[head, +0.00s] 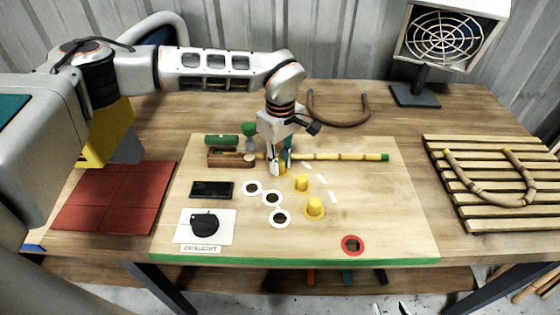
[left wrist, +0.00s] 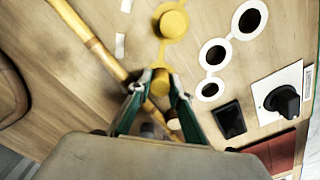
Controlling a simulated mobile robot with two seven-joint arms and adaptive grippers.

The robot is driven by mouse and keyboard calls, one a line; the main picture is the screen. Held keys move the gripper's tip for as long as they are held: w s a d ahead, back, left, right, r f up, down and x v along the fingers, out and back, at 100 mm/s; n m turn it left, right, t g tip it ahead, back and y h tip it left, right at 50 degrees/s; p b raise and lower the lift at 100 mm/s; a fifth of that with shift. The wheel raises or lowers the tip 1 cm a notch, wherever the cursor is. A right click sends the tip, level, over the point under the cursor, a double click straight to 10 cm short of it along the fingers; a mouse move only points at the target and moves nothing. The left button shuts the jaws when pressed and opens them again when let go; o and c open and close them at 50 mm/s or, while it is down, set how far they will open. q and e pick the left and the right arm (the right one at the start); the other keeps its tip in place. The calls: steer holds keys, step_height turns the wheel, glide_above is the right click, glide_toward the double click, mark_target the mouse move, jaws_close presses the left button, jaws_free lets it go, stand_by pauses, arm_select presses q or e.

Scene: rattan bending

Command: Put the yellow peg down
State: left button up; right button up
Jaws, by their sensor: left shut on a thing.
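My left gripper (head: 280,170) is over the wooden board, its fingers pointing down. It is shut on a yellow peg (head: 283,168), which also shows between the green-sided fingertips in the left wrist view (left wrist: 160,82). I cannot tell whether this peg's foot touches the board. Two more yellow pegs stand on the board, a nearer one (head: 315,208) and a farther one (head: 301,182). The farther one also shows in the left wrist view (left wrist: 173,22). My right gripper is not in view.
White rings with dark holes (head: 272,198) lie left of the standing pegs. A rattan pole (head: 340,156) lies behind them, close to the gripper. A red ring (head: 352,244) is at the front. A slatted rack (head: 490,215) holds a bent rattan piece. The board's right part (head: 395,205) is clear.

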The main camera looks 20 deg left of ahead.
arm_select(q)
steer(key=o, duration=0.9)
step_height(320, 180, up, 12)
steer(key=shift+r, duration=0.1)
stand_by(0.3)
